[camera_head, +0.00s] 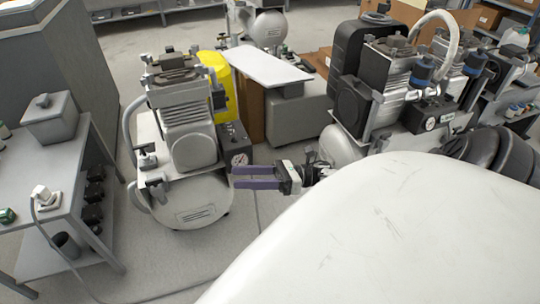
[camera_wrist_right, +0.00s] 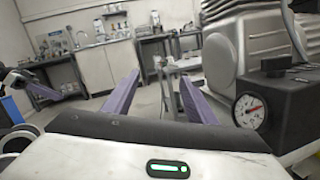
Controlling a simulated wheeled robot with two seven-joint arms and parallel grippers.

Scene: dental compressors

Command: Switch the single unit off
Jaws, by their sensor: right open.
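The single compressor unit (camera_head: 190,145) stands on the floor left of centre in the head view, with a ribbed pump head above a pale tank (camera_head: 190,203). Its black box (camera_head: 232,139) with a round pressure gauge (camera_head: 240,159) faces right. My right gripper (camera_head: 233,177) is open and empty. Its purple fingers point left, just below the gauge and close to the tank; I cannot tell if they touch. In the right wrist view, the open fingers (camera_wrist_right: 160,80) show beside the black box (camera_wrist_right: 290,108) and gauge (camera_wrist_right: 249,111) on the right.
A larger compressor (camera_head: 385,90) with black housings stands to the right. A grey bench (camera_head: 75,160) with a plug and cable is at the left. A yellow container (camera_head: 222,85) and a white-topped stand (camera_head: 268,66) are behind. Open floor (camera_head: 255,225) lies in front.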

